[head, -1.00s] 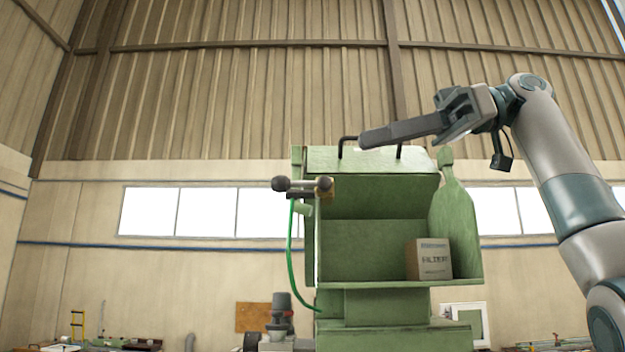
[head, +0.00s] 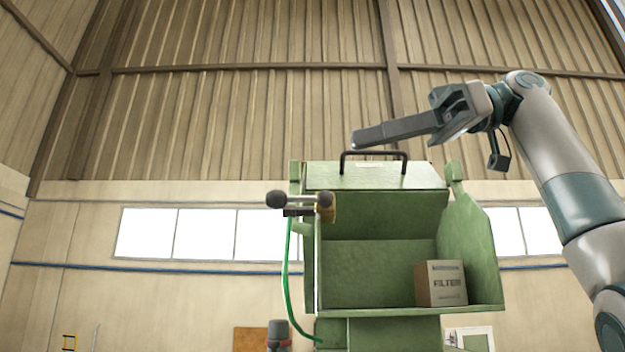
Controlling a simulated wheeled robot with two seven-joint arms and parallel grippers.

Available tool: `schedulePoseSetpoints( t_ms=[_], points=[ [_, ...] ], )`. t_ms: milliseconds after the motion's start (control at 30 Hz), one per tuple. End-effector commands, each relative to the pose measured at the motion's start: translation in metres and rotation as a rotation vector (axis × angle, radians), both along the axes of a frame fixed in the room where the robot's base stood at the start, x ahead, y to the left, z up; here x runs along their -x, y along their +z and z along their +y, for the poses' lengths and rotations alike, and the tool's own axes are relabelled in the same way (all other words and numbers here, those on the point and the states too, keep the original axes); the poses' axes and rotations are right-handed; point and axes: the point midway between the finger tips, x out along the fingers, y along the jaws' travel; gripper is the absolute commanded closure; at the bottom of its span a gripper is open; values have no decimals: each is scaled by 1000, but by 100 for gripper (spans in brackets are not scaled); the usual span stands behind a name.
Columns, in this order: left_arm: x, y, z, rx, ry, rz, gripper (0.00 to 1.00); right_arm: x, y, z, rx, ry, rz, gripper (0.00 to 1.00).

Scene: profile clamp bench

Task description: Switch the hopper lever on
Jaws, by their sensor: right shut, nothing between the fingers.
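The green hopper (head: 378,255) stands open at the front, right of centre. At its upper left corner is a lever-like fitting with two dark round knobs (head: 277,199) and a brass-coloured body (head: 328,209); I take this to be the hopper lever, and I cannot tell its setting. My right gripper (head: 356,138) comes in from the right. Its long fingers are shut with nothing between them and point left, appearing just above the hopper's black top handle (head: 374,154). In the picture it is above and right of the lever, clearly apart from it. My left gripper is not in view.
A cardboard filter box (head: 440,283) stands inside the hopper at the right. A green hose (head: 287,290) hangs from the fitting down the left side. A green side plate (head: 467,235) rises at the right. The space left of the lever looks clear.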

Motion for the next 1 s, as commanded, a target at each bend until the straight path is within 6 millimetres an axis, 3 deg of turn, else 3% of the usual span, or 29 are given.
schedulePoseSetpoints(
  t_ms=[167,567,1000],
  points=[
    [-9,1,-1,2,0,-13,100,-1,-6,22,3,3,0,100],
    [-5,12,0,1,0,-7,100,-4,-23,90,4,3,-1,100],
    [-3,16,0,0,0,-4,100,-12,-59,86,0,1,1,100]
  ],
)
